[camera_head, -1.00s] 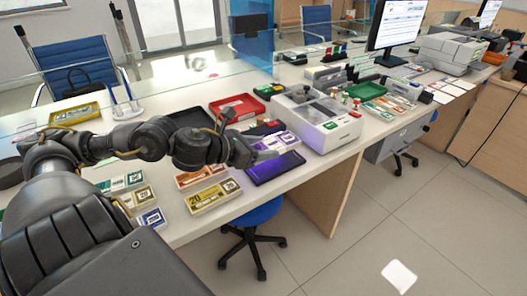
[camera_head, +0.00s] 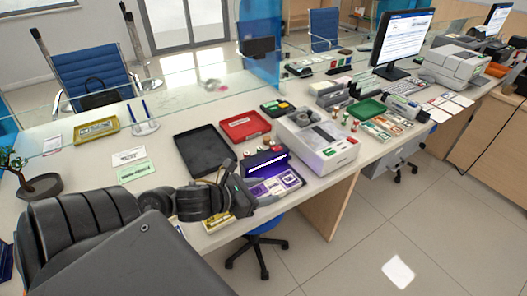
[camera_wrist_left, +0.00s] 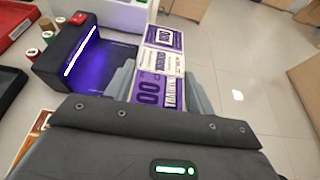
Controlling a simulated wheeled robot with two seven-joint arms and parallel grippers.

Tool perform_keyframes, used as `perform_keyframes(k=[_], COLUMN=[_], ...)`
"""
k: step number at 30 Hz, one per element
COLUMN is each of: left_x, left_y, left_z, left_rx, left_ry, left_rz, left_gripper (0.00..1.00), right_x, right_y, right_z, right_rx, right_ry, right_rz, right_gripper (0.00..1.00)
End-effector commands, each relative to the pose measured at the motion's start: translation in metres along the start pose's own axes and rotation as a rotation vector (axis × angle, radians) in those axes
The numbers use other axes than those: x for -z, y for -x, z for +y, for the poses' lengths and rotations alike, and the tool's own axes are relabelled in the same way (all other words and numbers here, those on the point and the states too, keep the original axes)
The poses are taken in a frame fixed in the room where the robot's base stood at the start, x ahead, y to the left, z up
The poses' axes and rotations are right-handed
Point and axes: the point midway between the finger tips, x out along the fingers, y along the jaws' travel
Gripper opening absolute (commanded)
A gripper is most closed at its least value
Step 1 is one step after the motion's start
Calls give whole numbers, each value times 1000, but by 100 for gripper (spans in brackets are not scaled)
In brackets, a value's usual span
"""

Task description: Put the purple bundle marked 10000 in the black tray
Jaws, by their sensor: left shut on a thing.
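My left gripper (camera_head: 258,196) is shut on a purple and white banknote bundle (camera_head: 284,182). The bundle also shows in the left wrist view (camera_wrist_left: 163,50), lengthwise between the fingers; a "00" is readable on its near end, the full number is not clear. The held bundle is by the counter's front edge, just in front of a dark device with a glowing violet strip (camera_head: 264,160). The black tray (camera_head: 203,150) lies left of and behind the gripper, and it looks empty. My right gripper is not in view.
A red tray (camera_head: 244,125) adjoins the black tray. A white counting machine (camera_head: 318,142) stands right of the violet-lit device. A glass screen runs along the back. My left arm hides part of the counter, with a yellow bundle (camera_head: 218,221) partly showing.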

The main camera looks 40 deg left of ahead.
Motion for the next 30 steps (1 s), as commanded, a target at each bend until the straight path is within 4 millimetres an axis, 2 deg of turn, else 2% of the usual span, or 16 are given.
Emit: perform_keyframes(k=[17, 23, 30], left_x=[-4, -28, -75], left_y=[0, -21, -55], left_z=[0, 14, 24], left_rx=[-14, -108, -248], left_ry=[5, 44, 100], left_rz=[-3, -11, -9], left_gripper=[26, 26, 26], right_x=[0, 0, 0], right_y=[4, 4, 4], right_z=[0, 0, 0], right_rx=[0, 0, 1], right_ry=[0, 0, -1], right_rz=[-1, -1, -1], right_gripper=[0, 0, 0])
